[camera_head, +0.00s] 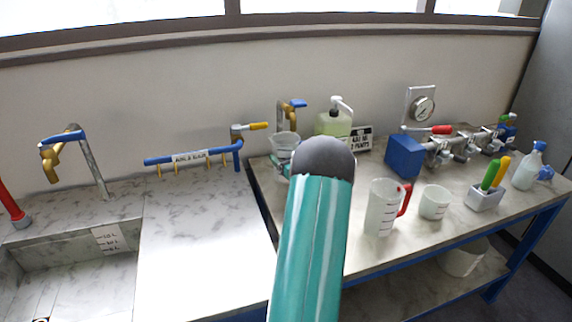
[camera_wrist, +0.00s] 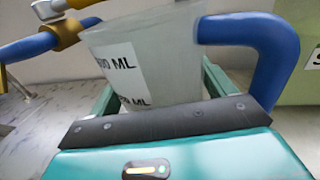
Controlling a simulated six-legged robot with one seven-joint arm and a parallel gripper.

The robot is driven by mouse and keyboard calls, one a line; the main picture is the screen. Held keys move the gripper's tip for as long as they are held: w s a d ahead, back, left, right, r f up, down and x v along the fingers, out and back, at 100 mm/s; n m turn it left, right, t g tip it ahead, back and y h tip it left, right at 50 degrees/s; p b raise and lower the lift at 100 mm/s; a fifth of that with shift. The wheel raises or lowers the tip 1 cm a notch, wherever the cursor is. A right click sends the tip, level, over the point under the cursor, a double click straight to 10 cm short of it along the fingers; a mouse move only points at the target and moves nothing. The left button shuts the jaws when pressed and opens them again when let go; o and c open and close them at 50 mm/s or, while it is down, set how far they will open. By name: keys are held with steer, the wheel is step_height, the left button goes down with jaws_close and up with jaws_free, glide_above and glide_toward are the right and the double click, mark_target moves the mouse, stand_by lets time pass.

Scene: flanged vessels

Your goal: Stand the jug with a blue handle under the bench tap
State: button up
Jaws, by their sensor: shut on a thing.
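The jug (camera_head: 284,143) is a translucent cup with printed ML marks. In the wrist view the jug (camera_wrist: 165,58) shows its thick blue handle (camera_wrist: 272,50) on the right. My gripper (camera_wrist: 160,92) is shut on the jug's body, with a teal finger on each side. In the head view my arm hides most of the gripper and part of the jug. The bench tap (camera_head: 284,113), brass with a blue lever, is on the wall just above and behind the jug. The jug looks roughly upright; I cannot tell whether its base touches the bench or whether it is exactly under the spout.
A green pump bottle (camera_head: 333,124) stands right of the jug. A blue rail (camera_head: 195,157) with a yellow-handled valve is to the left. A red-handled jug (camera_head: 382,208), a white cup (camera_head: 434,203) and a blue box (camera_head: 404,157) stand on the bench. A sink is far left.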

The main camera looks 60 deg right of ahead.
steer(key=shift+w+d+f, duration=0.25)
steer(key=shift+f, duration=1.45)
steer(key=shift+f, duration=0.1)
steer(key=o, duration=0.9)
steer(key=shift+f, duration=0.1)
steer(key=shift+s+a, duration=0.15)
steer(key=shift+s, duration=0.05)
steer(key=v, duration=1.1)
steer(key=shift+s+a, duration=0.2)
